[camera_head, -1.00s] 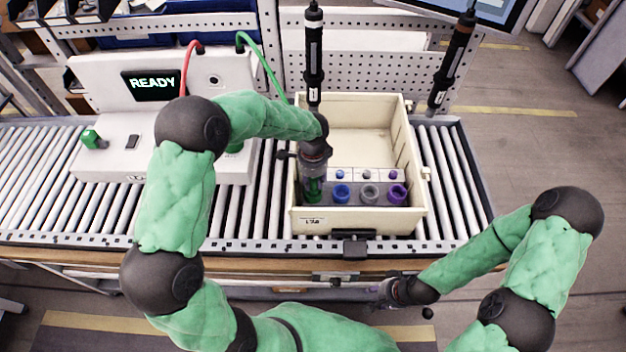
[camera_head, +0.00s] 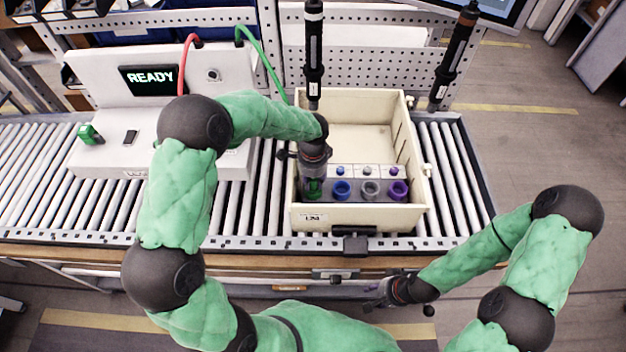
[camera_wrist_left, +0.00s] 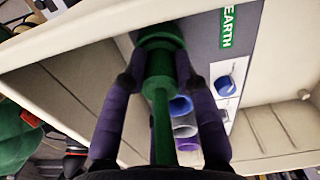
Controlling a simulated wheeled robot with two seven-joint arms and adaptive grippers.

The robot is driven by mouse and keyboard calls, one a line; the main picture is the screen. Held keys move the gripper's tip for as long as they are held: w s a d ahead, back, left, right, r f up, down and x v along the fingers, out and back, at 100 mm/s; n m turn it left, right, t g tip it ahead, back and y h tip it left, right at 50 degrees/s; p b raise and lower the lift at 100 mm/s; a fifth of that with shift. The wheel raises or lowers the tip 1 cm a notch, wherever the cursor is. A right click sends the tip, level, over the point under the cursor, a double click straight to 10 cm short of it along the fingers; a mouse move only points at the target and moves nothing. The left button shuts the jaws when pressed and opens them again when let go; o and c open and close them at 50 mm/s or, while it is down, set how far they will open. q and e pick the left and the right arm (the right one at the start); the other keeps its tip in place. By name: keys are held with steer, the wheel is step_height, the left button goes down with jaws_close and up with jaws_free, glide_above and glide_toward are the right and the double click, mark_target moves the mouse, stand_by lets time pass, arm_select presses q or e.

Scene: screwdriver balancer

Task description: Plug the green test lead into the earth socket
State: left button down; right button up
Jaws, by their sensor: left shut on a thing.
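My left gripper (camera_head: 313,182) reaches down into the left front of the cream crate. In the left wrist view my left gripper (camera_wrist_left: 160,88) is shut on the green test lead's plug (camera_wrist_left: 161,68). The green lead (camera_wrist_left: 162,125) runs back from the plug towards the camera. The plug's front end is at the dark panel (camera_wrist_left: 207,38), beside the green EARTH label (camera_wrist_left: 227,25). The plug hides the earth socket, so I cannot tell how deep it sits. My right gripper (camera_head: 393,291) hangs in front of the conveyor; its fingers are too small to read.
The cream crate (camera_head: 416,170) stands on the roller conveyor (camera_head: 455,180). Blue (camera_head: 341,190), grey (camera_head: 370,190) and purple (camera_head: 397,190) sockets line up to the right of my left gripper. The white tester (camera_head: 105,160) reads READY. Two screwdrivers (camera_head: 313,60) (camera_head: 455,52) hang above the crate.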

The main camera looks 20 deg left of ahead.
arm_select(q)
steer(key=c, duration=0.9)
jaws_free()
steer(key=shift+r, duration=0.1)
step_height(320, 180, up, 12)
steer(key=shift+f, duration=0.1)
